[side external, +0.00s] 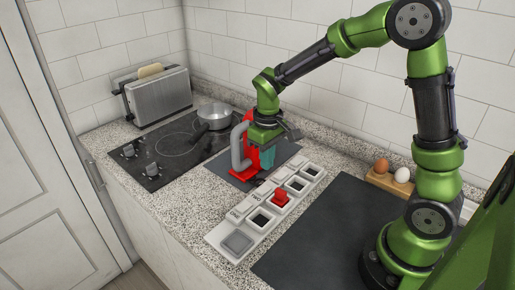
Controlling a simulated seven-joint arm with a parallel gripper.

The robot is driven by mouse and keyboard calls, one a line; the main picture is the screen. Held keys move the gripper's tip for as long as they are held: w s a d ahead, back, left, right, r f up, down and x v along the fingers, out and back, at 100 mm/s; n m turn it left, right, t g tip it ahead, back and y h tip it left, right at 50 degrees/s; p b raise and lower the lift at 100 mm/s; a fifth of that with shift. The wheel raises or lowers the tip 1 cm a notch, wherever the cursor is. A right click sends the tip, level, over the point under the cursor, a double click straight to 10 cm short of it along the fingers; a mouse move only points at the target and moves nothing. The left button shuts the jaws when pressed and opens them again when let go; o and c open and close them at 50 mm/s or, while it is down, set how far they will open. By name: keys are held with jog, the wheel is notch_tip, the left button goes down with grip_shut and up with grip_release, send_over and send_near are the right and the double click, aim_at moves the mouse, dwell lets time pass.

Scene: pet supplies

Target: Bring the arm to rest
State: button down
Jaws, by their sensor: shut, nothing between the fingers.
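My green and black arm reaches from the right over the counter. My gripper (266,140) hangs in the middle of the side external view, above a dark grey mat (225,166). It is shut and holds nothing. A red stand with a thick grey curved tube (238,150) is right beside the gripper, on its left. A teal piece (267,160) shows just below the gripper. I cannot tell whether the gripper touches the teal piece or the red stand. The fingertips are hard to make out.
A pale tray (213,237) with several square compartments lies in front, with a red block (281,197) in one. A dark board (310,245) lies right of it. Eggs sit in a wooden holder (388,182). A pot (216,115) on the hob and a toaster (158,97) stand left.

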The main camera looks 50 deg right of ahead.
jog(key=shift+s+a+f+m, duration=0.1)
jog(key=shift+s+f+m, duration=0.1)
jog(key=shift+s+m, duration=0.1)
jog(key=s+a+r+m+t+y, duration=0.2)
jog(key=s+r+t, duration=0.5)
jog(key=s+r, duration=0.6)
jog(key=shift+s+a+r+m, duration=0.25)
jog(key=shift+a+r+m, duration=0.3)
jog(key=shift+r+m, duration=0.2)
